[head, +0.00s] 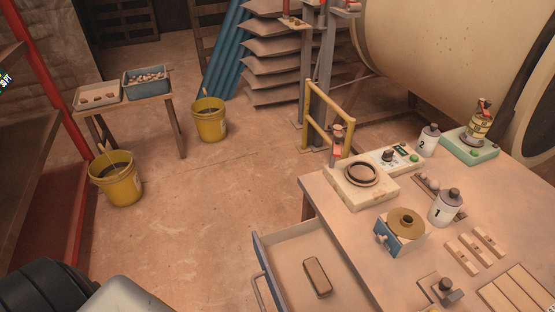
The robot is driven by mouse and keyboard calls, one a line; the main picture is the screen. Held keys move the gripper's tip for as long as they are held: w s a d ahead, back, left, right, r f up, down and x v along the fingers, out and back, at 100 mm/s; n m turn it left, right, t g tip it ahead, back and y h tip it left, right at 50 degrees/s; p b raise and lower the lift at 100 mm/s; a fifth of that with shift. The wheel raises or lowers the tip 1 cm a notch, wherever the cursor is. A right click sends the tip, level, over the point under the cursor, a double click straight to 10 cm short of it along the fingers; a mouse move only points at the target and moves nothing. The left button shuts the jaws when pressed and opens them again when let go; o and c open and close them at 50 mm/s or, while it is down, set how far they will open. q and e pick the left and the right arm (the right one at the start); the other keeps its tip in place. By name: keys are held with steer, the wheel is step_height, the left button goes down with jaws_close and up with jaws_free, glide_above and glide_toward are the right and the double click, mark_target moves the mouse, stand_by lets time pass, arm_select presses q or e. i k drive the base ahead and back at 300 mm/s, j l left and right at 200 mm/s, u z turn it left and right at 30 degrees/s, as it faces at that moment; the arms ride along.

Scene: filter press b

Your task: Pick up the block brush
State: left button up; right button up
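A small brown oblong block with a paler rim, which looks like the block brush (317,276), lies in the open drawer (283,257) at the front left of the workbench. Its underside is hidden, so I cannot see bristles. The drawer's left end carries a bar handle. Neither my left nor my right gripper is in view.
The workbench (335,205) holds white bottles (445,208), a blue-fronted box (400,232), a device with a round ring (362,175) and wooden strips. Yellow buckets (117,180) and a small table (140,95) stand left. The floor between is clear.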

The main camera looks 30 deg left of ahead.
mark_target(321, 287)
steer(key=j+u, duration=0.1)
steer(key=j, duration=0.25)
steer(key=k+j, duration=0.1)
steer(key=j, duration=0.25)
steer(key=z, duration=1.75)
steer(key=k+j+u, duration=0.1)
steer(key=u, duration=1.25)
